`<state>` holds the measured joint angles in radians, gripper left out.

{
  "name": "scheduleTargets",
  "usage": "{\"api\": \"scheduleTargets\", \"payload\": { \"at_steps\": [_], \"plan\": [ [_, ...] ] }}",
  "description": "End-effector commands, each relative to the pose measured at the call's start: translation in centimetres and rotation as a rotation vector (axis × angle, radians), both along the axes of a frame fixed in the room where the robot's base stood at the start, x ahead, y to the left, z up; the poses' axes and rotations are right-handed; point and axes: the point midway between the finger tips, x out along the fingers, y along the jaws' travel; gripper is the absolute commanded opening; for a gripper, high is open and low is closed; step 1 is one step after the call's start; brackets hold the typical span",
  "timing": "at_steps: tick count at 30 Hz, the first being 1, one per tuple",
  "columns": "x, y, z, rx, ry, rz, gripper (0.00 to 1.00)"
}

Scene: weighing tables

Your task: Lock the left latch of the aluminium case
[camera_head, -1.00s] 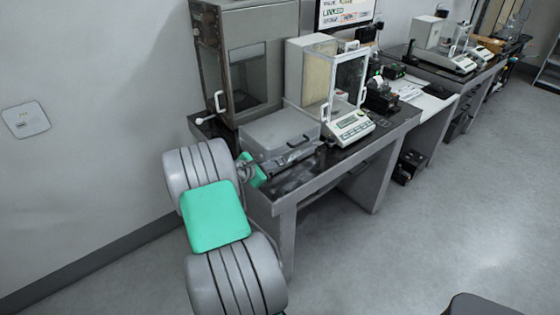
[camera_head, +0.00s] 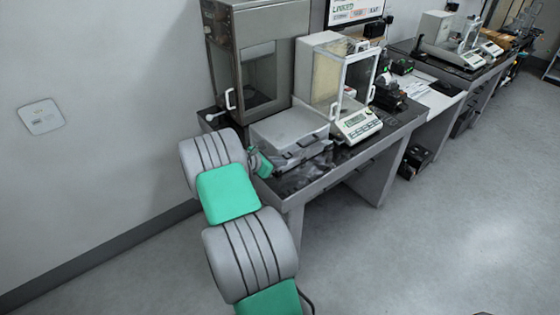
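The aluminium case (camera_head: 290,127) is a grey, closed box lying flat on the dark table top. It stands between the steel cabinet and the glass-sided balance. Its front side with the latches faces the table's front edge, but the latches are too small to make out. My gripper (camera_head: 262,165) is at the left front corner of the case, beyond my grey and green arm links. The fingers are small and partly hidden by the wrist. I cannot tell whether they touch the left latch or whether they are open.
A steel cabinet (camera_head: 258,62) with a white handle stands behind the case. A balance (camera_head: 357,124) with a glass shield stands close to its right. More instruments stand on tables further right. The floor at right is clear.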

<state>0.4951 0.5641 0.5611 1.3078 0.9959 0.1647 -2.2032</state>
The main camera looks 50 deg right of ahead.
Motion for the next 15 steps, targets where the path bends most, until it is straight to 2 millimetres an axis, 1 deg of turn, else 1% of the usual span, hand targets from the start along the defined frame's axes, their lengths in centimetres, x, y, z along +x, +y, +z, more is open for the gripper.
{"api": "scheduleTargets", "payload": {
  "at_steps": [1,10,13,15],
  "plan": [
    [0.1,-0.4,1.2,-0.016,-0.01,-0.005,0.0],
    [0.3,-0.6,1.8,-0.026,-0.019,-0.006,0.0],
    [0.6,0.1,2.5,-0.027,-0.021,-0.004,0.0],
    [0.8,0.9,3.3,-0.025,-0.021,-0.004,0.0]
  ]
}}
